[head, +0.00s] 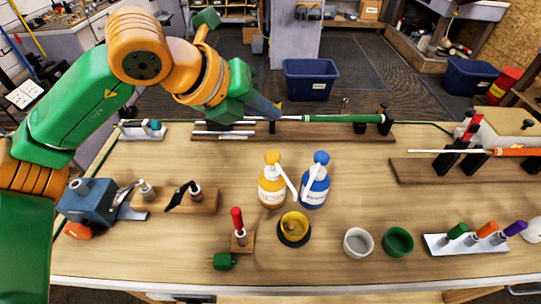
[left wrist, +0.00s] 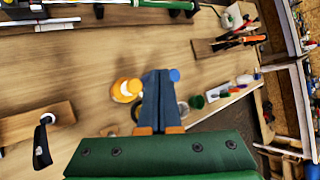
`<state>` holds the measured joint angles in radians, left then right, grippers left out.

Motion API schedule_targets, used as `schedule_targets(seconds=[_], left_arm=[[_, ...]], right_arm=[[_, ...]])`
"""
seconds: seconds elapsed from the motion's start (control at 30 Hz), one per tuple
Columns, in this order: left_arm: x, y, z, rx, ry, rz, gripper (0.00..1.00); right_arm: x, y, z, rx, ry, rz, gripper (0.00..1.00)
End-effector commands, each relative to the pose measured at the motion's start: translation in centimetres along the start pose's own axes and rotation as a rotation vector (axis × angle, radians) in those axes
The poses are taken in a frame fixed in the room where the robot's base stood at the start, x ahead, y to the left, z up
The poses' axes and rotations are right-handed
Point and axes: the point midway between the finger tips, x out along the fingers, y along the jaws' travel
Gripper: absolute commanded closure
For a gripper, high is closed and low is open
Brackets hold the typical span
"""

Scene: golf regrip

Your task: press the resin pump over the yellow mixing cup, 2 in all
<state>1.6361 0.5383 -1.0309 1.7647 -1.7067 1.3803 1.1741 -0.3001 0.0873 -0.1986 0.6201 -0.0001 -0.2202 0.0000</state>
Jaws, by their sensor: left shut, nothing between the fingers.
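Two pump bottles stand upright side by side at the middle of the bench: one with an orange-yellow pump head (head: 271,188) and one blue (head: 315,186). Their labels are too small to read surely. My left gripper (head: 274,111) is shut and empty, above the bench and behind the bottles. In the left wrist view the shut fingers (left wrist: 158,74) partly hide the blue bottle, beside the orange-yellow pump head (left wrist: 127,88). My right gripper is out of view.
A white cup (head: 358,242) and a green cup (head: 397,241) stand right of the mixing cup. A red-handled tool (head: 238,224) stands to its left. A green-gripped club (head: 340,119) lies in holders at the back. A vise (head: 88,198) is at left.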

Motion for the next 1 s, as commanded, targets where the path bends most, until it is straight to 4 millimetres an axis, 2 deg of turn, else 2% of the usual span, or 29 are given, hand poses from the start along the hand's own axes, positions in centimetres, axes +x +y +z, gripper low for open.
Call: schedule_targets(seconds=[0.03,0.37,0.5,1.0], left_arm=[[0.8,0.6,-0.6,0.000,0.001,0.000,1.00],[4.4,3.2,-3.2,0.001,0.001,0.000,1.00],[5.2,3.8,-3.8,0.001,0.000,0.000,1.00],[5.1,3.7,-3.7,0.001,0.001,0.000,1.00]], right_arm=[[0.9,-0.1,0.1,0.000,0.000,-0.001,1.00],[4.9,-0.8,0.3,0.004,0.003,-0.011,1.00],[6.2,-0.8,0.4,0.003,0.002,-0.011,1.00],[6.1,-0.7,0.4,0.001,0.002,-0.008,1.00]])
